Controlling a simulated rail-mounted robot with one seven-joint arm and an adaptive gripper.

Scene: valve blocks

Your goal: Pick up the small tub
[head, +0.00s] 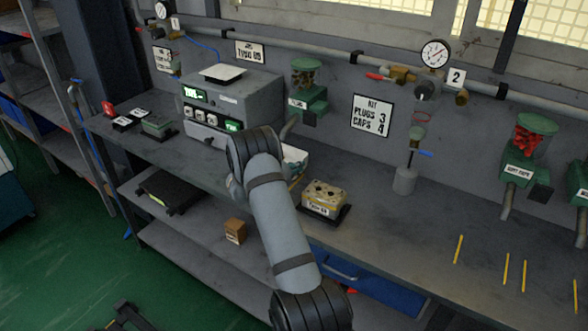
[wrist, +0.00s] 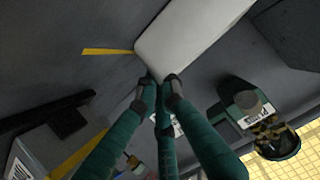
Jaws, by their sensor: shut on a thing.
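The small tub (wrist: 190,35) is white with rounded corners and fills the top middle of the wrist view. My gripper (wrist: 160,82) has green fingers with dark tips, close together at the tub's near edge and shut on it. In the head view, a white part of the tub (head: 295,157) shows just right of my arm, at the back of the bench. I cannot tell whether the tub is clear of the bench top.
A tan valve block (head: 324,198) sits on a dark tray right of my arm. A grey test box (head: 235,108) stands to the left. A green dispenser (head: 307,90) is on the wall behind. The bench further right is mostly clear, with several yellow strips (head: 458,249).

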